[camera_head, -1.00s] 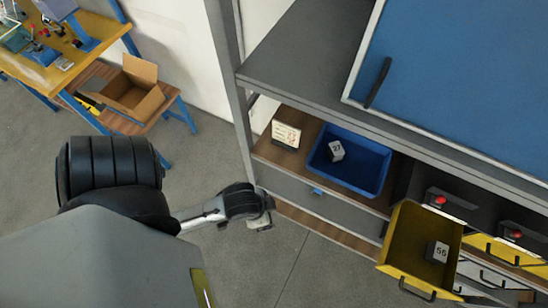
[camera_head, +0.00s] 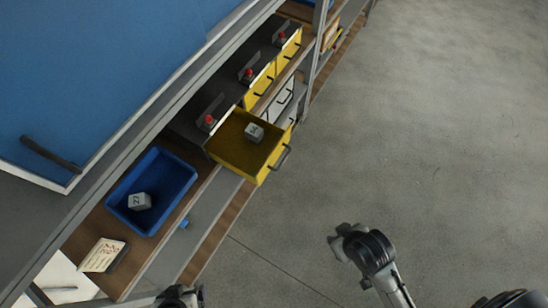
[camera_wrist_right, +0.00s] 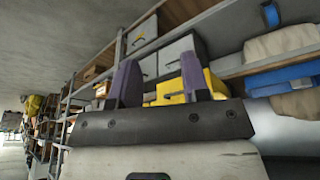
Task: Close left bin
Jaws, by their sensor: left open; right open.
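The left bin is a yellow drawer (camera_head: 232,160) pulled out of the shelf row, with a black handle on its front and a numbered grey cube (camera_head: 254,132) inside. My left gripper (camera_head: 180,296) is at the bottom edge, mostly cut off, below the blue tray and apart from the yellow bin. My right gripper (camera_head: 350,240) is over the floor to the right, apart from the bin. In the right wrist view, its two purple fingers (camera_wrist_right: 160,82) stand apart with nothing held, and yellow bin fronts show behind them.
A blue tray (camera_head: 119,201) with a numbered cube (camera_head: 139,201) sits left of the open bin. A small sign (camera_head: 103,255) stands nearby. More yellow bins (camera_head: 262,86) are shut farther along. A blue panel (camera_head: 90,70) hangs above. The floor at right (camera_head: 430,130) is clear.

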